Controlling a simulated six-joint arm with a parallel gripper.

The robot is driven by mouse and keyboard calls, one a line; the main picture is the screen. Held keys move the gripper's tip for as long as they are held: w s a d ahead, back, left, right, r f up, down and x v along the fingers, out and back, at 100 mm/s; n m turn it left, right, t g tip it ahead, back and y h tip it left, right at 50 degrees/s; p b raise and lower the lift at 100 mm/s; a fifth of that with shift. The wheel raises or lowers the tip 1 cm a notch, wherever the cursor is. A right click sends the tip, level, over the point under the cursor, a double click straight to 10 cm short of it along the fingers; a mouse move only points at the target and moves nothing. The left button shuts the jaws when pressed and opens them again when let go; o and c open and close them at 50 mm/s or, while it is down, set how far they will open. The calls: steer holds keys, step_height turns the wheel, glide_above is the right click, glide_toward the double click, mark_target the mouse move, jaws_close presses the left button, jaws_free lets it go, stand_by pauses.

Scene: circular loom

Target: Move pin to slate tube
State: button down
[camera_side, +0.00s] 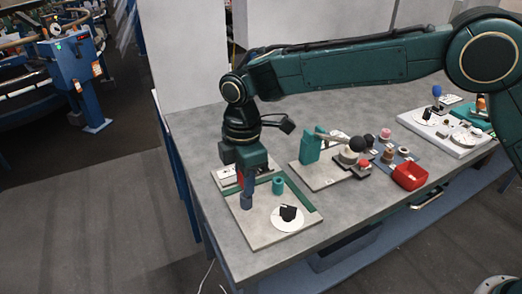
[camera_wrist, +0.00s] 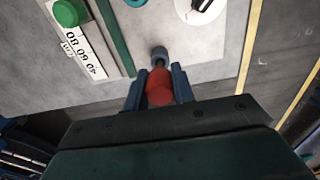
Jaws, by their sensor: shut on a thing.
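My gripper is shut on a red pin, held between its two blue fingers in the wrist view (camera_wrist: 160,92). The red pin (camera_wrist: 159,88) points toward a slate tube (camera_wrist: 159,54) straight beyond the fingers. The pin's far end lies at or close to the tube's near side; I cannot tell whether it is inside. In the side view my gripper (camera_side: 245,190) hangs low over the left of the pale board, with a bit of red pin (camera_side: 240,176) showing. The fingers and the slate tube run together there.
A teal tube (camera_side: 278,185) stands by the green strip (camera_side: 300,194). A white disc (camera_side: 287,220) with a black piece is on the pale board (camera_side: 258,236). A printed scale (camera_wrist: 80,45) lies beside the strip. A second board, red tray (camera_side: 410,176) and spools stand to the right.

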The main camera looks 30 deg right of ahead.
steer(key=shift+f, duration=1.1)
steer(key=c, duration=1.1)
jaws_free()
step_height(320, 180, up, 14)
steer(key=shift+f, duration=0.15)
